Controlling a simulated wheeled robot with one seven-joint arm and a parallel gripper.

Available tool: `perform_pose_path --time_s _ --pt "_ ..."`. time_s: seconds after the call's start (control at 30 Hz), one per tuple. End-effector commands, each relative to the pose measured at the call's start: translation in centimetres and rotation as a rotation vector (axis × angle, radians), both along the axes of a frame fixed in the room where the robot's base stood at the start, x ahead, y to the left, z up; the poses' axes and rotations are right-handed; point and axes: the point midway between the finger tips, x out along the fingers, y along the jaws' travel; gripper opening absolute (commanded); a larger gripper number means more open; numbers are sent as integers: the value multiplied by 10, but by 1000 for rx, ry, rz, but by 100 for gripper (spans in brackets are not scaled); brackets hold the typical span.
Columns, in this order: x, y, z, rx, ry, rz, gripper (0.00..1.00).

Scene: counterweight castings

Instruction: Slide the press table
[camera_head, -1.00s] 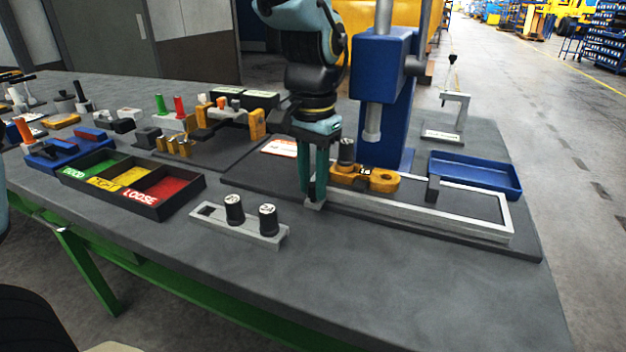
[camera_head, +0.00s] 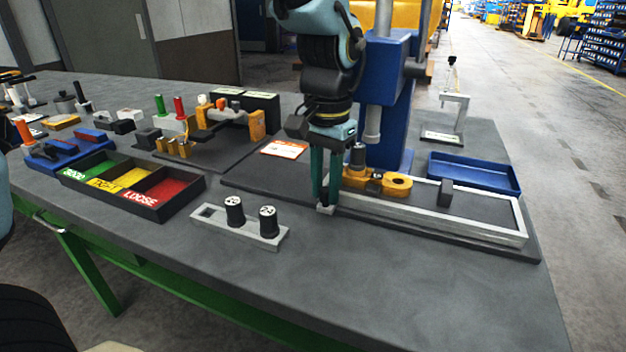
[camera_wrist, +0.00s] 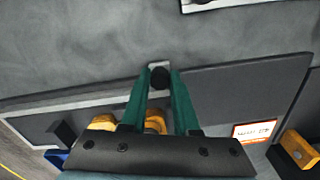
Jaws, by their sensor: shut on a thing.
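The press table is a light metal frame (camera_head: 440,225) on a dark base plate beneath the blue press. A yellow casting (camera_head: 397,185) lies toward its left end, with a dark cylinder (camera_head: 357,158) upright on it. A dark block (camera_head: 445,193) stands farther right on the table. My gripper (camera_head: 326,207) points down at the table's left front corner. In the wrist view its green fingers (camera_wrist: 160,72) are shut on a dark round knob (camera_wrist: 160,79) at the table's end. The fingers hide part of the knob and table end.
The blue press column (camera_head: 388,70) stands behind the table, its ram (camera_head: 373,122) above the casting. A blue tray (camera_head: 475,172) is at the back right. A grey holder (camera_head: 265,238) with two black weights and a three-part sorting tray (camera_head: 180,208) are left. The front right bench is clear.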

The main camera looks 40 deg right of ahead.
Motion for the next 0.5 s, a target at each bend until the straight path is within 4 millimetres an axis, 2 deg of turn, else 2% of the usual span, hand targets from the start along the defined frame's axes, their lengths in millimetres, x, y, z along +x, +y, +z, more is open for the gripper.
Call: perform_pose_path --time_s 0.03,0.13,0.43,0.47,0.5 --pt "-10 -7 2 -5 0 -7 0" --pt "-19 -13 2 -6 1 -5 0" --pt "-23 -16 1 -8 3 -5 0" --pt "-23 -16 1 -9 2 -5 31" --pt "-23 -16 1 -9 2 -5 36"
